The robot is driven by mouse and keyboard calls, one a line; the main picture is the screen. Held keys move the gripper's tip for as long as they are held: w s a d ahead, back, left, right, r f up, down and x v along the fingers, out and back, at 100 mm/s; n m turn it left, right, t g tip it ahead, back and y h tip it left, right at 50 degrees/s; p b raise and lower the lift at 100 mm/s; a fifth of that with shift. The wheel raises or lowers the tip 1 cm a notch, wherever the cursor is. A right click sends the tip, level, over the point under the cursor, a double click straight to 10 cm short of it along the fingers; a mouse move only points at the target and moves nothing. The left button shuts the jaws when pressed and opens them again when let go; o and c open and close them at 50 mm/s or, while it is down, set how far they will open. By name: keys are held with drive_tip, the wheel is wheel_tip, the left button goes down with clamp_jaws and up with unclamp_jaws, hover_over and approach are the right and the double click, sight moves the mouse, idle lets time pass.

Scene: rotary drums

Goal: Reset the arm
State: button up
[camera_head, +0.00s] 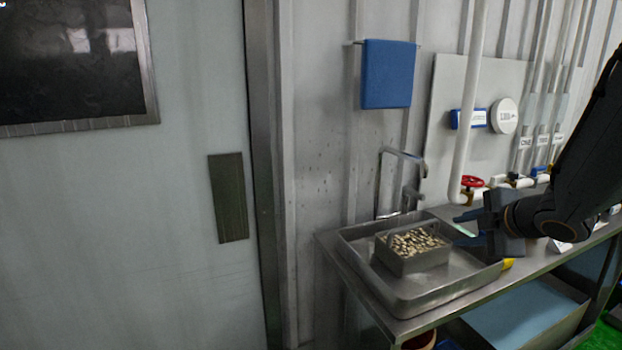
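My gripper (466,228) is at the right, at the end of my dark arm that comes in from the right edge. Its two bluish fingers point left and stand apart, with no object seen between them. It is over the right side of a metal sink tray (412,296). A metal box (412,264) full of small tan pieces sits in the tray, to the left of the gripper and apart from it.
The steel counter (405,328) holds the tray, with a faucet (400,155) behind it. White pipes (466,120) with a red valve handle (473,182) run up the wall behind the gripper. A blue towel (388,74) hangs above. A grey door (185,90) fills the left.

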drive_tip(key=s+a+f+m+g+h+b, duration=0.1)
drive_tip(key=s+a+f+m+g+b, duration=0.6)
drive_tip(key=s+a+f+m, duration=0.8)
wheel_tip(320, 180, down, 4)
drive_tip(key=s+m+g, duration=0.2)
drive_tip(key=shift+s+a+m+g+h+b, duration=0.3)
drive_tip(key=shift+m+b, duration=0.1)
